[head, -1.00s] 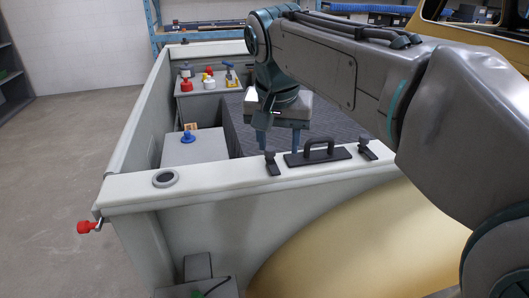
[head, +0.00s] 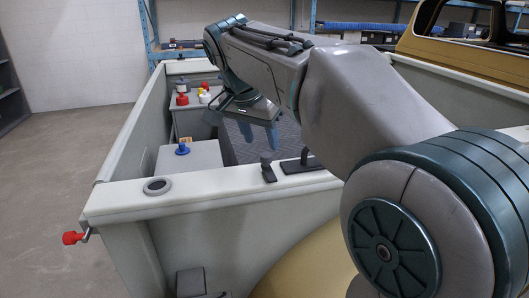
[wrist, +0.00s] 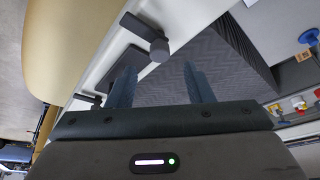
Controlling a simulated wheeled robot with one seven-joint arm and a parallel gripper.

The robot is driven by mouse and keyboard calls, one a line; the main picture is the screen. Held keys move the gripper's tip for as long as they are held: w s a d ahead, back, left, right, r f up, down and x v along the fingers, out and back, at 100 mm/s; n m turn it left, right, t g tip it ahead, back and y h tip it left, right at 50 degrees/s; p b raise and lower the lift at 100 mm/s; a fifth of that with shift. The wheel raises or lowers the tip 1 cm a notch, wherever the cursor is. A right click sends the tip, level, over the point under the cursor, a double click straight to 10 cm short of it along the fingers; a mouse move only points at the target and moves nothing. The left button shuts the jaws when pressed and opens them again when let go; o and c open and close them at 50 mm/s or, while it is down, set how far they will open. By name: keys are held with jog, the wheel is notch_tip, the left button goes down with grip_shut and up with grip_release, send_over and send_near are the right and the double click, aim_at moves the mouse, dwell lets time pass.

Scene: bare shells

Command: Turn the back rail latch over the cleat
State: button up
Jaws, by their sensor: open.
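The back rail (head: 215,192) is the pale rim at the near end of the open shell. A small dark latch with a round knob (head: 267,168) stands on it, and it also shows in the wrist view (wrist: 150,38). Beside it is a black plate with a handle (head: 300,164). A second dark latch (wrist: 88,99) is at the plate's other side in the wrist view; my arm hides it in the head view. I cannot tell which part is the cleat. My gripper (head: 259,133) is open and empty above the shell's inside, just beyond the rail; its fingers (wrist: 161,86) are apart.
A grey box with a blue knob (head: 182,149) sits inside the shell at left. Red, yellow and white fittings (head: 192,97) are farther back. A red knob (head: 72,238) sticks out at the rail's left end. The floor at left is clear.

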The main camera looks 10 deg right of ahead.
aim_at(266, 155)
jog(key=x, duration=0.5)
jog(key=c, duration=1)
